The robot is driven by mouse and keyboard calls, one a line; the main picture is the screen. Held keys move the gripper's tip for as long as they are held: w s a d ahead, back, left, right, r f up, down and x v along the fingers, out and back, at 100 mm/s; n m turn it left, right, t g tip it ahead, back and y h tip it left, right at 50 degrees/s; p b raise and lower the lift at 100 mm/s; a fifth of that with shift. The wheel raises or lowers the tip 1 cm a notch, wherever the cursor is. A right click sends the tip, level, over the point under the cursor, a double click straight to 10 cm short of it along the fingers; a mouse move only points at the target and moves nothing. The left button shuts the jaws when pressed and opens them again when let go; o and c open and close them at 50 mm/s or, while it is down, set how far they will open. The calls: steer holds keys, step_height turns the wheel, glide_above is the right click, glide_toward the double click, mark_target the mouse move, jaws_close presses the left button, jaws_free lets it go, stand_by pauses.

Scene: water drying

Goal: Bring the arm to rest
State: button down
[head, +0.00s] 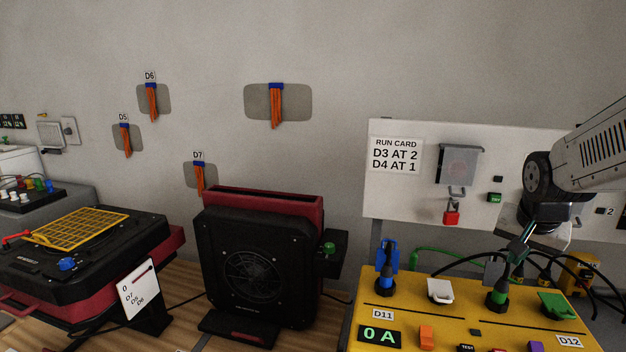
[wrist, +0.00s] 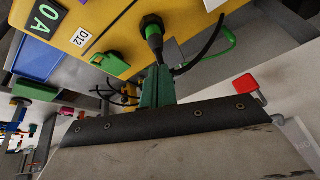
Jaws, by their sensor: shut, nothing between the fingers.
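My arm comes in from the right in the head view. My gripper (head: 517,254) points down over the right part of a yellow panel (head: 400,300). Its greenish fingers are shut with nothing between them. In the wrist view the gripper (wrist: 156,72) shows the fingers together, close to a black plug with a green ring (wrist: 151,25). That plug (head: 497,292) stands upright in the panel in the head view. I cannot tell whether the fingertips touch it.
A blue plug (head: 386,280), a white switch (head: 440,291) and a green switch (head: 557,306) are on the panel. Black cables loop behind it. A black and red fan unit (head: 257,262) is left.

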steer(key=s+a+r+n+g, duration=0.1)
steer(key=s+a+n, duration=0.1)
steer(key=s+a, duration=0.3)
steer(key=s+a+r+n+g+y, duration=0.1)
steer(key=s+a+n, duration=0.2)
steer(key=s, duration=0.8)
steer(key=s+a+r+n+y, duration=0.1)
steer(key=s+a+n, duration=0.2)
steer(key=s+a, duration=0.3)
steer(key=shift+s+a+g, duration=0.4)
steer(key=shift+s, duration=0.6)
